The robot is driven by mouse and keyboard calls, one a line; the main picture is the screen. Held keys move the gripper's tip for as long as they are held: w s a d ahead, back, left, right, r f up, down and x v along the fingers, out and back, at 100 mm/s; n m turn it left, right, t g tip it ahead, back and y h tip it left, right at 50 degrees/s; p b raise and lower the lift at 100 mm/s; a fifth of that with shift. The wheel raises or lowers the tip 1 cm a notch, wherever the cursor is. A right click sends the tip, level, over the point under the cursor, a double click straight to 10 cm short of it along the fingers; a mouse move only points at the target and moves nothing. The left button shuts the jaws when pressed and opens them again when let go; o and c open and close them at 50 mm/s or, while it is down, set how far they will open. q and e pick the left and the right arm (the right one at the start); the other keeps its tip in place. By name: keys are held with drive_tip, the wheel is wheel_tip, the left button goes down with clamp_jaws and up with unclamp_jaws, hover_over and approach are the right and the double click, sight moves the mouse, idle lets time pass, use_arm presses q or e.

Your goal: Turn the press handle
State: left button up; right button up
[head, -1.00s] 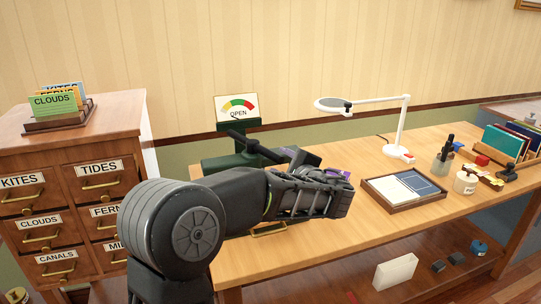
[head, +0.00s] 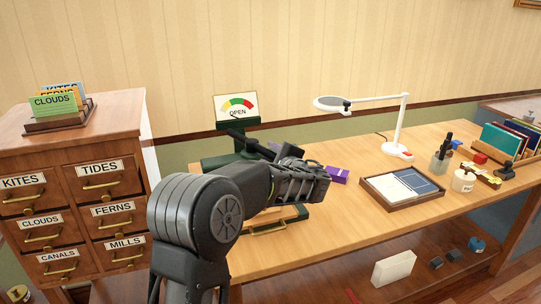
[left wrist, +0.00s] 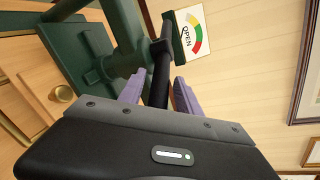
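The dark green press (head: 222,161) stands at the left end of the wooden table, and its green body also shows in the left wrist view (left wrist: 85,62). Its black bar handle (head: 250,144) slants down to the right in the head view. In the left wrist view the handle (left wrist: 161,75) runs between the two purple fingers of my left gripper (left wrist: 158,92). The fingers stand apart, with narrow gaps seeming to show beside the bar. In the head view my left gripper (head: 275,148) is at the handle's right end, partly hidden by my arm. My right gripper is out of view.
A gauge sign reading OPEN (head: 237,107) stands above the press. A drawer cabinet (head: 85,190) is at the left. A purple block (head: 337,175), a tray (head: 403,188) and a white lamp (head: 395,128) are to the right on the table.

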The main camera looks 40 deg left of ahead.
use_arm(q)
clamp_jaws()
idle(1.2)
